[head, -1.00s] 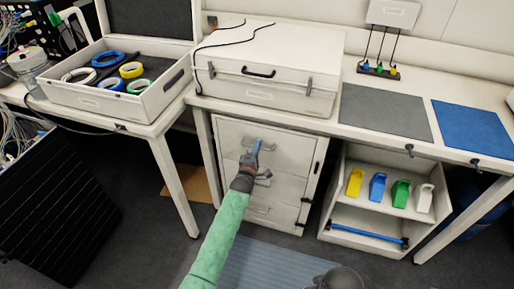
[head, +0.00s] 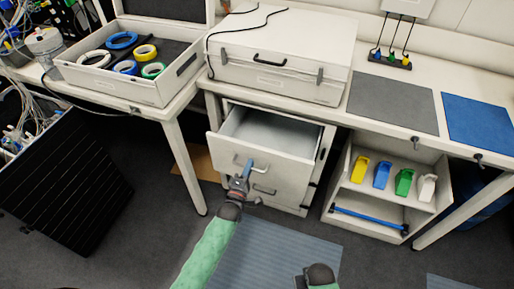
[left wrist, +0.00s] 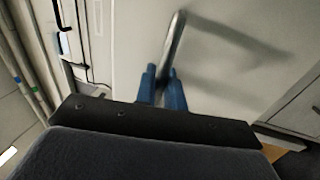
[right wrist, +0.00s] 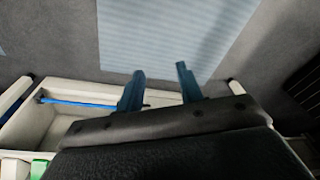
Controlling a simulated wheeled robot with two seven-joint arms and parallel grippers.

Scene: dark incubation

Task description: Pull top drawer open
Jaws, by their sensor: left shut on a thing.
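The top drawer (head: 262,135) of the white cabinet under the bench is pulled out, and its empty-looking inside shows. Its metal handle (head: 238,160) is on the front panel. My left gripper (head: 248,168) is at this handle. In the left wrist view my left gripper (left wrist: 162,85) has its blue fingers shut on the handle (left wrist: 178,40). The lower drawers stay in the cabinet, partly hidden behind the top one. My right gripper (right wrist: 160,80) shows in the right wrist view with its blue fingers apart and nothing between them, above the floor.
An open shelf (head: 385,200) with several coloured scoops and a blue bar stands right of the cabinet. A white case (head: 280,55) sits on the bench above. A table with a tray of tape rolls (head: 130,85) is at left. A striped floor mat (head: 290,258) lies in front.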

